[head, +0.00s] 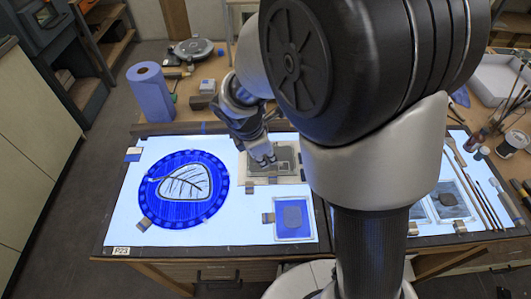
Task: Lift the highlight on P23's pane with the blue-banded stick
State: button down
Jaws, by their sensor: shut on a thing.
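The label P23 (121,251) is at the front left corner of the lit table. Above it lies a round blue pane (180,217) with a pale leaf (185,184) outlined and veined in dark lines. My gripper (264,161) points down over a small pane with a grey patch (285,160), to the right of the round pane. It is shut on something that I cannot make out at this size. I cannot tell whether it touches the grey pane. Several thin sticks (487,205) lie at the right end; I cannot make out a blue band on any.
More small panes (447,200) lie right, behind my arm. A blue paper roll (151,92) stands at the back left. Bare lit surface (220,150) lies around the round pane. My arm hides the middle.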

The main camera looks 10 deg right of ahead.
jog(key=shift+f, duration=0.35)
dwell(0.4)
jog(key=shift+d, duration=0.15)
jog(key=shift+s+d, duration=0.25)
jog(key=shift+d, duration=0.65)
jog(key=shift+w+a, duration=0.3)
jog(key=shift+a, duration=0.2)
jog(key=shift+w+a, duration=0.25)
jog(key=shift+a, duration=0.2)
jog(key=shift+d, duration=0.2)
jog(key=shift+w+d+r+p, duration=0.1)
jog(key=shift+w+d+p, duration=0.1)
jog(key=shift+d+p, duration=0.5)
jog(key=shift+d, duration=0.15)
